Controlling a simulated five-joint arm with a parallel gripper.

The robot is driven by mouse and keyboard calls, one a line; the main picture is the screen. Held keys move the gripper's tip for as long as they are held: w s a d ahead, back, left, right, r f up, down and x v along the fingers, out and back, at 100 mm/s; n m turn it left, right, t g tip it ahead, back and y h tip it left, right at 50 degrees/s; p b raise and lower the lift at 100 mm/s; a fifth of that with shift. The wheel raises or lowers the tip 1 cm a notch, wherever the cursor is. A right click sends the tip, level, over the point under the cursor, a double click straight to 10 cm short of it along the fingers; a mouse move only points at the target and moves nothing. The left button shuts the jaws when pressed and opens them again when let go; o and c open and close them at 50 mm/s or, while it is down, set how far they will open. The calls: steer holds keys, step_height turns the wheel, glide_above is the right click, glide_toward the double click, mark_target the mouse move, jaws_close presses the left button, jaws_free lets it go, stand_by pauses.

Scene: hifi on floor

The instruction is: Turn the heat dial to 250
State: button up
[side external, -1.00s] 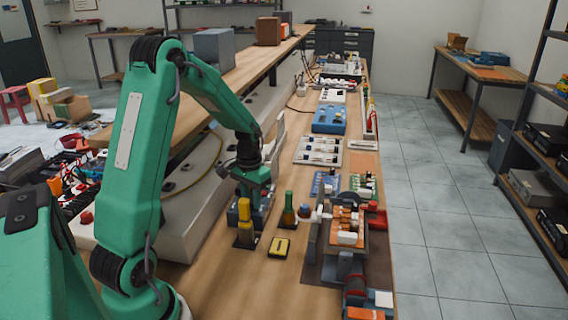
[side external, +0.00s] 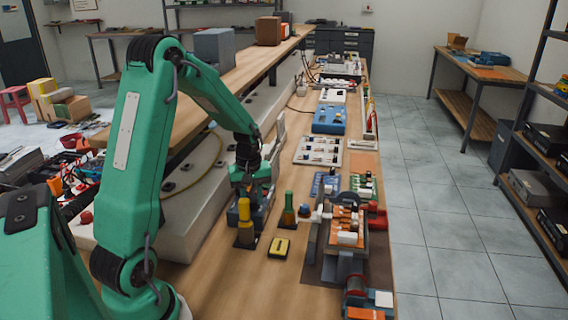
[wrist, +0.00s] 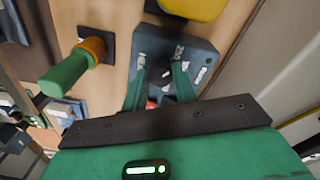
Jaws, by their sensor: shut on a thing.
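A dark grey unit (wrist: 205,50) with small white markings carries the heat dial, a black knob (wrist: 161,76), in the wrist view. The two green fingers of my gripper (wrist: 160,80) are closed on the knob, one on each side. In the side external view my gripper (side external: 252,196) points down at the unit, beside the wooden bench's raised shelf. The dial itself is hidden there by the fingers and a yellow-handled tool.
The yellow-handled tool (side external: 244,213) and a green-handled tool (side external: 289,205) stand upright close to my gripper. A yellow-and-black block (side external: 279,247) lies in front. A vise-like fixture (side external: 345,232) stands to the right. Bare bench lies at the front.

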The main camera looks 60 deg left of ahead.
mark_target(251, 201)
steer(key=shift+a+n, duration=0.15)
steer(key=shift+n, duration=0.55)
steer(key=o, duration=1)
steer(key=shift+r, duration=0.1)
steer(key=shift+s+d+r, duration=0.1)
steer(key=shift+r, duration=1.85)
steer(key=shift+s+d+r, duration=0.1)
steer(key=shift+r, duration=1.8)
